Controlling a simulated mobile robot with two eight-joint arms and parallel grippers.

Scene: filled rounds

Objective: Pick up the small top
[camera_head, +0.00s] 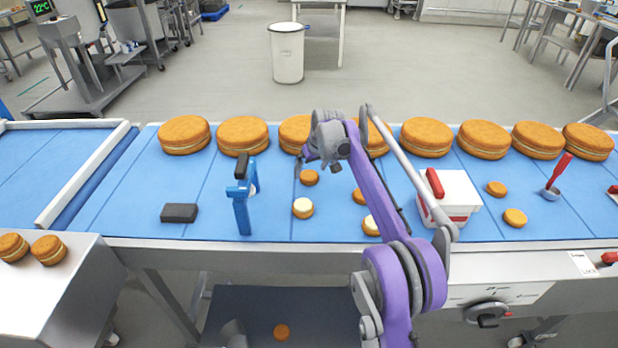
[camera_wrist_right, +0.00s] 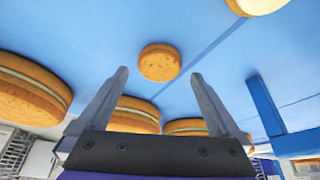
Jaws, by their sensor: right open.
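A small brown round top (camera_head: 309,177) lies flat on the blue belt, just in front of the row of large filled rounds. In the right wrist view this small top (camera_wrist_right: 160,62) shows whole, just beyond and between the fingertips, with nothing gripped. My right gripper (camera_head: 318,163) is above and close to it; its open fingers (camera_wrist_right: 160,74) show clearly in the wrist view. Other small brown tops lie at the middle (camera_head: 359,197) and right (camera_head: 497,188) of the belt. A small base with cream (camera_head: 303,209) lies nearer the front. My left gripper is not in view.
Large filled rounds (camera_head: 242,134) line the belt's back. A blue stand with a black handle (camera_head: 243,210) and a dark block (camera_head: 179,213) are left. A white tub (camera_head: 455,194) and a red-handled scoop (camera_head: 560,172) are right. Belt between stand and block is clear.

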